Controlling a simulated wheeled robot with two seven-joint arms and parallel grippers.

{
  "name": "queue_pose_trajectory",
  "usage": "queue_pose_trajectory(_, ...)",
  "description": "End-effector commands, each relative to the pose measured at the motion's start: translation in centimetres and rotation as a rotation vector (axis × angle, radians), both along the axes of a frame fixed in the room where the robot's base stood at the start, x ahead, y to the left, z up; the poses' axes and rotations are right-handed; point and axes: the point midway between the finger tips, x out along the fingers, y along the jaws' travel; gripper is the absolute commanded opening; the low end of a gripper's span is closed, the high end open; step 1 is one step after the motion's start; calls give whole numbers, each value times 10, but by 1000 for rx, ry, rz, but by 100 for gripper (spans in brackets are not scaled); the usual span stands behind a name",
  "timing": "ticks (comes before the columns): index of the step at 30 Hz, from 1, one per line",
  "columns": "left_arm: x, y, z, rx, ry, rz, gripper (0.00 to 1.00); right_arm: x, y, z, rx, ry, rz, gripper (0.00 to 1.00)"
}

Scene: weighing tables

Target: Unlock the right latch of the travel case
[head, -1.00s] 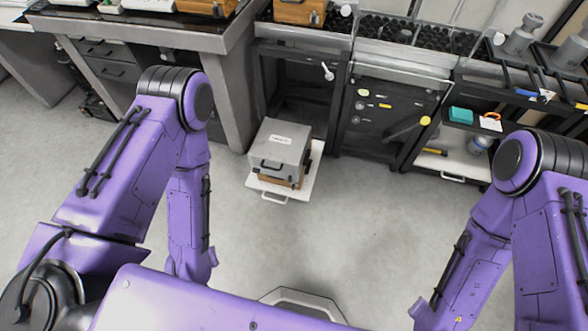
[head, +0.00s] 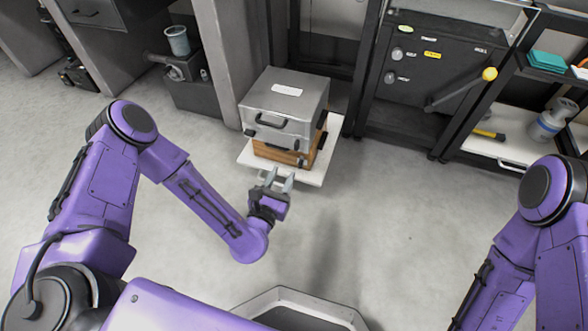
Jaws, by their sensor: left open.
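The travel case (head: 300,92) is a silver-grey box with a white label on its lid and a dark handle on its front. It sits on a wooden box (head: 284,156), on a pale pull-out shelf (head: 312,178). My left gripper (head: 279,178) is open and empty, in front of the shelf's front edge and below the case in the picture. It appears apart from the case. My right arm comes in at the right, but its gripper is out of the picture.
A dark cabinet panel with knobs and a yellow-tipped lever (head: 489,74) stands right of the case. Further right, a low white shelf (head: 492,148) holds a canister (head: 551,122). A grey table leg (head: 226,60) stands behind left. The floor in front is clear.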

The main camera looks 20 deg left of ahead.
Motion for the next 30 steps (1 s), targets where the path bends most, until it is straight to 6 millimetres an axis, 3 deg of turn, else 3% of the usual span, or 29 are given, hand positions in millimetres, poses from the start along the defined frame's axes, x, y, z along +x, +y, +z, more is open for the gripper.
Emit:
queue_pose_trajectory(1,3,2,-5,-37,-18,10,40,0,0,-9,1,4,2,43)
queue_pose_trajectory(5,18,3,0,-64,-35,15,40,-4,0,-11,11,33,25,43)
queue_pose_trajectory(12,71,1,-2,-60,-32,14,40,-20,1,-23,57,170,125,43)
queue_pose_trajectory(18,102,-1,-1,-59,-28,12,40,-33,0,-26,89,268,194,43)
queue_pose_trajectory(28,109,-2,1,-59,-25,11,40,-37,0,-25,97,293,211,43)
queue_pose_trajectory(29,109,-2,1,-59,-25,11,34,-37,0,-25,97,293,211,43)
queue_pose_trajectory(30,109,-2,1,-59,-25,11,21,-37,0,-25,97,293,211,43)
